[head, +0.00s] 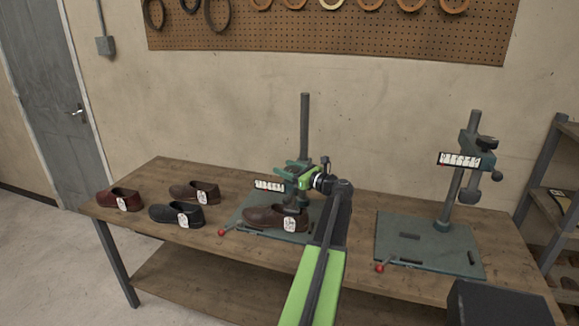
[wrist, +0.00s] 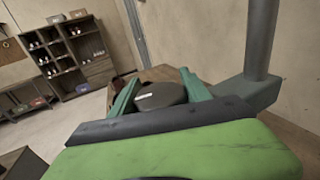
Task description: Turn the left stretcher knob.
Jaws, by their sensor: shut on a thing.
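The left stretcher stands on the bench, with its post (head: 304,130) upright and its base plate (head: 246,222) under a brown shoe (head: 264,217). My gripper (head: 283,170) is at its head, level with the post and above the shoe. In the wrist view, the teal fingers of my gripper (wrist: 158,84) lie on both sides of a dark rounded knob (wrist: 162,97) with a small white mark, and are shut on it. In the head view the knob is hidden by my gripper.
Several loose shoes, such as the red one (head: 118,200) and the black one (head: 176,216), lie on the left of the wooden bench (head: 155,175). A red-tipped lever (head: 222,232) sticks out from the left base plate. Shelves (head: 560,190) stand at the right.

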